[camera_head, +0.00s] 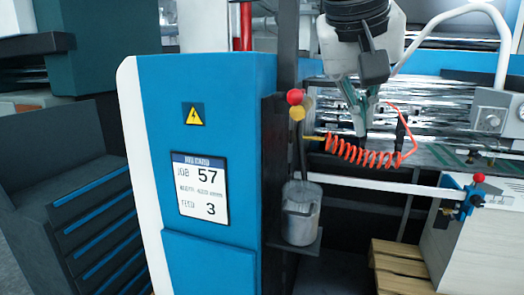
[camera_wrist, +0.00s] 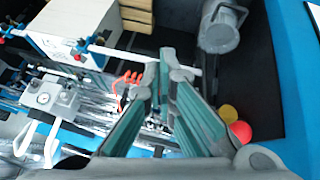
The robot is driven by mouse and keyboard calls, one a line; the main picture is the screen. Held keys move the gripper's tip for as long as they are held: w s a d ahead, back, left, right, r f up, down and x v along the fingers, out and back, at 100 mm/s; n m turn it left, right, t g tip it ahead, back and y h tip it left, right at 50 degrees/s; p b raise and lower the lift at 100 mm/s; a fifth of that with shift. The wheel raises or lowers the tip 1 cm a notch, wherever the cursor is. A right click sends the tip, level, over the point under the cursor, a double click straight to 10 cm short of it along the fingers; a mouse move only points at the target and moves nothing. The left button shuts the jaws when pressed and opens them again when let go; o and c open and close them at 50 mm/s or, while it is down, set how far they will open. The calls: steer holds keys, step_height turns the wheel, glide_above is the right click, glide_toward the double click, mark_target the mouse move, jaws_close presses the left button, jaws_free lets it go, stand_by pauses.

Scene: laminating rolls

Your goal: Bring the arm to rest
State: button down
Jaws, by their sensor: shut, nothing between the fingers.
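My gripper (camera_head: 363,138) hangs down at the upper right of the head view, in front of the shiny rolls (camera_head: 440,98) of the laminating machine. Its fingers are together with nothing between them. In the wrist view my gripper (camera_wrist: 172,72) shows its green-sided fingers meeting near the middle. An orange coiled hose (camera_head: 350,153) hangs close by the fingertips in the head view; I cannot tell whether they touch. The hose also shows beside the fingers in the wrist view (camera_wrist: 124,82).
A blue cabinet (camera_head: 215,125) with a job sign stands left of my gripper. A white bar (camera_head: 385,184) runs below. A gauge box (camera_head: 492,118) and wooden pallet (camera_head: 400,265) are at right.

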steer(key=s+d+f+n+y, duration=0.1)
steer(key=s+d+f+y, duration=0.1)
steer(key=s+f, duration=0.4)
steer(key=s+d+f+n+y, duration=0.1)
steer(key=s+d+f, duration=0.2)
steer(key=f, duration=0.9)
steer(key=s, duration=0.3)
steer(key=shift+s+f+y, duration=0.3)
steer(key=shift+s+y, duration=0.1)
